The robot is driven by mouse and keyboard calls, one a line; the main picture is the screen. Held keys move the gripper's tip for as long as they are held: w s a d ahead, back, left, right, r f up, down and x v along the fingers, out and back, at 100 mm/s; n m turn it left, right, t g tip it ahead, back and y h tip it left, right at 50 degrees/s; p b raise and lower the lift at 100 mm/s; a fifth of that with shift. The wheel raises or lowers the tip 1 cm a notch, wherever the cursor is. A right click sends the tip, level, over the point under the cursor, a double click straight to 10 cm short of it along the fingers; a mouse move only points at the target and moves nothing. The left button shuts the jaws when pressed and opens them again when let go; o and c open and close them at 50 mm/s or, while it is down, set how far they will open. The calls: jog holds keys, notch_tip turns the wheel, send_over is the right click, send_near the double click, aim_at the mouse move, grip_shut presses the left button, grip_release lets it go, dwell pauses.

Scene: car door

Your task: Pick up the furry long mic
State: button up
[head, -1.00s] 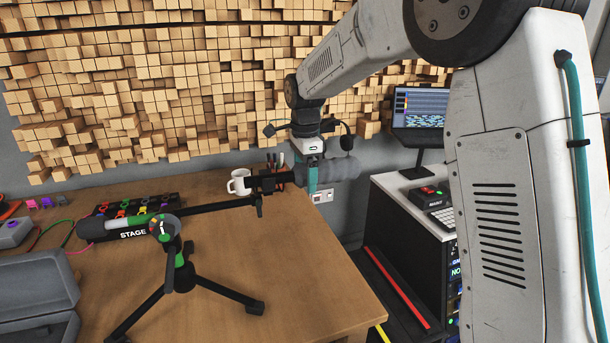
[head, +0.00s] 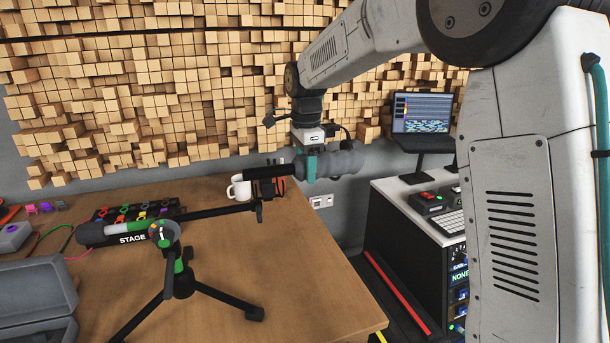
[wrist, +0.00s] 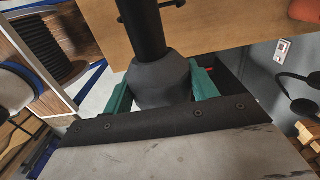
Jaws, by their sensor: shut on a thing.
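The furry long mic (head: 340,164) has a thick grey fuzzy body and a thin black handle pointing left. My gripper (head: 311,168) is shut around the grey part near the handle and holds the mic roughly level, above the table's right end. In the wrist view the grey body of the mic (wrist: 162,82) sits between the two teal fingers of my gripper (wrist: 160,88), and its black handle runs up out of the picture. The hold hides part of the mic.
Below and left, a boom stand (head: 175,265) stands on the wooden table (head: 290,290). A white mug (head: 238,187) is behind the mic's handle. A black rack (head: 405,240) with a laptop (head: 421,115) above stands right, beyond a gap.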

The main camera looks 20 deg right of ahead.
jog(key=s+r, duration=0.1)
jog(key=s, duration=1.4)
notch_tip(320, 180, up, 7)
jog(key=shift+s+d+r, duration=0.15)
jog(key=shift+s+d, duration=0.05)
jog(key=shift+d, duration=0.1)
dwell(0.5)
